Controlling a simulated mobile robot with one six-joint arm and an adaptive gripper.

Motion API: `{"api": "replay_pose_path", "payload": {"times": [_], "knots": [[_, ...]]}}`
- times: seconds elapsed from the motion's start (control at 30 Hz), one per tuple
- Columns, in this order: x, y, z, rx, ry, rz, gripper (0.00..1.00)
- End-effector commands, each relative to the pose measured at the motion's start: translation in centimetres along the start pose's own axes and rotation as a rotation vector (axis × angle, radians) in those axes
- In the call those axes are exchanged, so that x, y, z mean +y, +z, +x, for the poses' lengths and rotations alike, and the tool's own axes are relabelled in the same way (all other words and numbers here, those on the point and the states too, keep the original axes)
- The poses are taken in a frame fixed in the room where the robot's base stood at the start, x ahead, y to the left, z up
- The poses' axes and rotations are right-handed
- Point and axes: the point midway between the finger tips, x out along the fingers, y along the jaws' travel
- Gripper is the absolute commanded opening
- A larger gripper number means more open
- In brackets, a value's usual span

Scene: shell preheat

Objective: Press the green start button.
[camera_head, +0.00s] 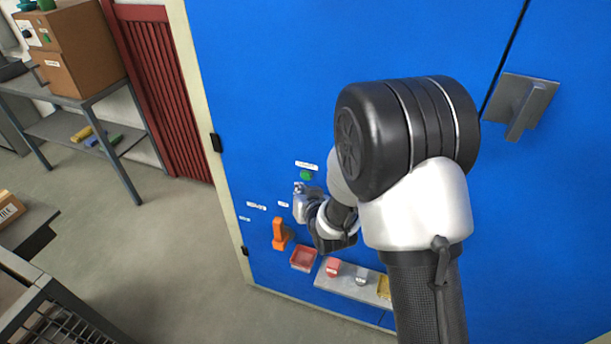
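The green button (306,175) is on the front of a large blue cabinet (270,70), under a small white label (306,165) too small to read. My gripper (299,188) is just below the button in the picture, close to the blue panel. The button's face shows clear of it. I cannot tell whether the fingertips touch the panel or how far they stand from it. The fingers are too small to tell open from shut. My arm hides much of the middle of the cabinet.
Below my gripper are an orange handle (279,234), a red tray (303,258) and a grey shelf (335,284) with small blocks. A grey door handle (520,105) sticks out at the upper right. A grey table (115,95) with boxes stands left. The floor (150,240) between is clear.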

Motion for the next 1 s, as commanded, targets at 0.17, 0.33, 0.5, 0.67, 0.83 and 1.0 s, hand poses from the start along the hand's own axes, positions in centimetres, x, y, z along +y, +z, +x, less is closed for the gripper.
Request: {"api": "replay_pose_path", "payload": {"times": [0.17,0.33,0.5,0.67,0.83,1.0], "knots": [[0.56,-0.46,0.78,0.000,0.000,-0.001,0.00],[0.69,-0.56,0.89,-0.002,0.001,-0.001,0.00],[0.67,-0.57,0.88,-0.002,0.000,-0.001,0.00],[0.66,-0.57,0.87,-0.001,0.000,-0.001,0.00],[0.65,-0.58,0.87,-0.001,0.000,-0.001,0.00],[0.65,-0.58,0.86,-0.001,0.000,-0.001,0.00]]}}
